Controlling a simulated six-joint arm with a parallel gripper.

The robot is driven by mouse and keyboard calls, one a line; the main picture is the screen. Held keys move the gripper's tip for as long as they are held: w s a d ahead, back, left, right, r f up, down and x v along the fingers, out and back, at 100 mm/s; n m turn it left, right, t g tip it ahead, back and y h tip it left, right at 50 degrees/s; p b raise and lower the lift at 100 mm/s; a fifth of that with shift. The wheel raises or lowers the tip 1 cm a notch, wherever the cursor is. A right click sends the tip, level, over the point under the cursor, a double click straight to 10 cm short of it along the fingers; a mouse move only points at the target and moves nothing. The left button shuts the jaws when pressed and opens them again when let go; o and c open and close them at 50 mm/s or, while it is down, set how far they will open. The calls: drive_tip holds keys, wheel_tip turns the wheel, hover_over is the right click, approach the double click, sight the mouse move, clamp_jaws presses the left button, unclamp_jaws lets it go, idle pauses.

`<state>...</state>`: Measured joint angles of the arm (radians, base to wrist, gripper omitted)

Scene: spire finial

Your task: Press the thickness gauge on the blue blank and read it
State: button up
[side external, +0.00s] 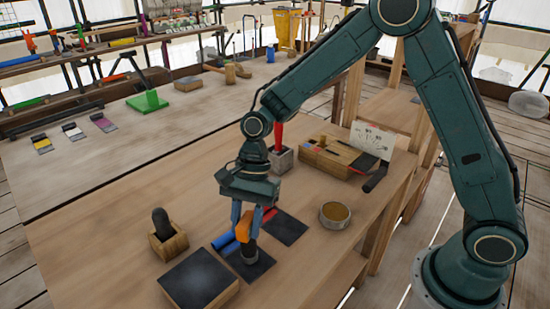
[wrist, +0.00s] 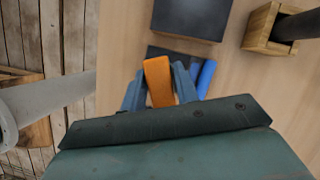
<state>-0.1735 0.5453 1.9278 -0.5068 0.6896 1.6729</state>
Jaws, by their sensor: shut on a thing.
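My gripper (side external: 250,218) is shut on an orange gauge (side external: 242,228) with a dark round foot (side external: 249,252). The foot is over a dark square mat (side external: 262,267); I cannot tell whether it touches. In the wrist view the orange gauge (wrist: 159,82) stands between my fingers (wrist: 160,90), its lower end hidden. The blue blank (side external: 223,240) is a rod lying just left of the gauge, partly on the mat. In the wrist view the blue blank (wrist: 206,78) lies right of the fingers. Any reading on the gauge is not visible.
A dark-topped block (side external: 199,278) and a wooden holder with a dark handle (side external: 162,228) stand at the left. A second dark mat (side external: 288,228), a round tin (side external: 335,214) and a wooden tray (side external: 328,158) are to the right. A red-handled tool (side external: 278,135) stands behind.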

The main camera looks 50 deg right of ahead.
drive_tip(key=shift+f, duration=0.25)
drive_tip(key=o, duration=1.2)
drive_tip(key=shift+r, duration=0.1)
drive_tip(key=v, duration=1.3)
drive_tip(key=shift+d+r, duration=0.15)
drive_tip(key=shift+r, duration=0.2)
